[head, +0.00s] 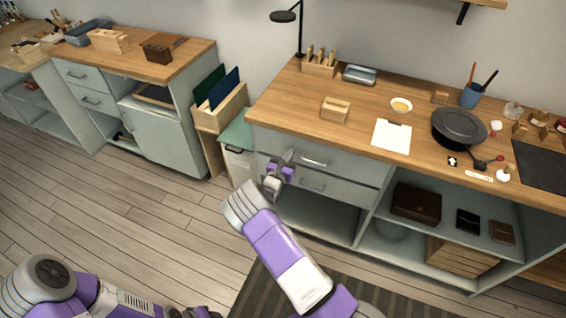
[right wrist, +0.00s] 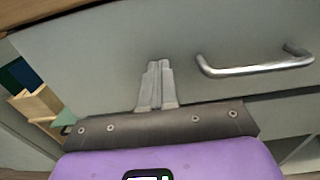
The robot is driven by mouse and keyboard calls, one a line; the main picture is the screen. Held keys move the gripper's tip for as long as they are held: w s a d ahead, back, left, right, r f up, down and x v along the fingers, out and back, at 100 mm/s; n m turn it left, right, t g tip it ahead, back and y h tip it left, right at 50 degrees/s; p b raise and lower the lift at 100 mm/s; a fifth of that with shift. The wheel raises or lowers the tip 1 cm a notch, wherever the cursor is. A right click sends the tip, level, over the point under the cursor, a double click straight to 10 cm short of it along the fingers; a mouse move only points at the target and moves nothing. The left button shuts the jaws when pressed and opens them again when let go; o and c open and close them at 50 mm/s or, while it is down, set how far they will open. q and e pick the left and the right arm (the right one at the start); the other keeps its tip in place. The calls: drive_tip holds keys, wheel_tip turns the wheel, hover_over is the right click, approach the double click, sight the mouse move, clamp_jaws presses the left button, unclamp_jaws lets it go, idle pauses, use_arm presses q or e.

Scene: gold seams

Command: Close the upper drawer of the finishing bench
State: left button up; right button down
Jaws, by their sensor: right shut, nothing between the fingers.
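The bench at the right (head: 360,90) has an upper drawer (head: 345,166) with a grey-green front and a metal bar handle. A lower drawer (head: 340,190) sits beneath it. The upper drawer looks flush or nearly so; any small gap is hard to tell. My right gripper (head: 287,157) is shut and empty before the left part of the upper drawer front. In the right wrist view its closed fingers (right wrist: 157,66) point at the front, left of the handle (right wrist: 255,68); contact cannot be told. My left gripper (head: 190,313) is partly cut off at the bottom edge.
A bin (head: 238,160) and a wooden crate with boards (head: 220,110) stand left of the bench. Another drawer bench (head: 150,60) is farther left. Open shelves hold dark boxes (head: 415,203). The wooden floor (head: 130,210) between is clear.

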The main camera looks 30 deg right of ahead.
drive_tip(key=shift+w+d+r, duration=0.25)
drive_tip(key=shift+d, duration=0.05)
